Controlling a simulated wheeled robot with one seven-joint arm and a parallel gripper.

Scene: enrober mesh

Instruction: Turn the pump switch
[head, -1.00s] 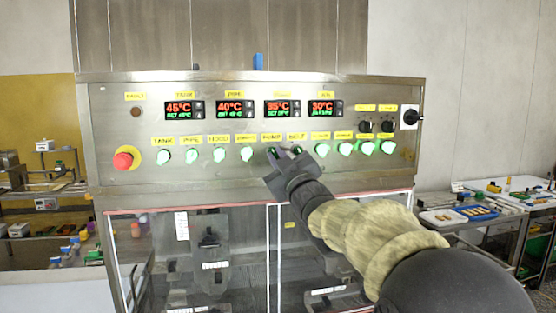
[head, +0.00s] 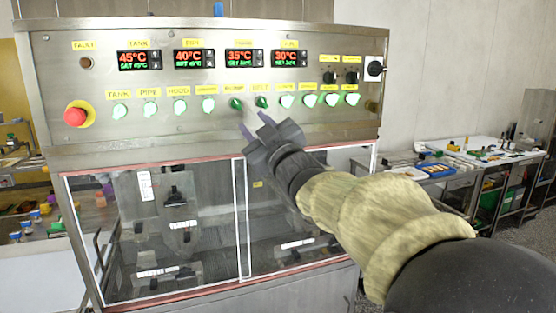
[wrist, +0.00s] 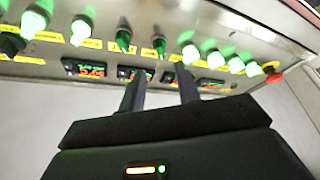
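The pump switch (head: 236,104) is a dark green, unlit knob under a yellow label on the steel control panel (head: 320,120). A similar dark green belt switch (head: 261,101) sits just to its right. My gripper (head: 256,125) is below these two knobs, its two fingers apart, with nothing seen between them. In the wrist view the panel appears upside down. There the pump switch (wrist: 160,47) and belt switch (wrist: 124,40) lie beyond the open fingertips (wrist: 160,90), with a visible gap. The exact angle of the pump knob is hard to read.
Lit green knobs, such as the hood knob (head: 180,107), flank the two dark ones. A red emergency stop (head: 75,114) is at the panel's left, and a black rotary switch (head: 375,68) at its right. Glazed doors (head: 180,225) are below. A side table (head: 480,150) stands right.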

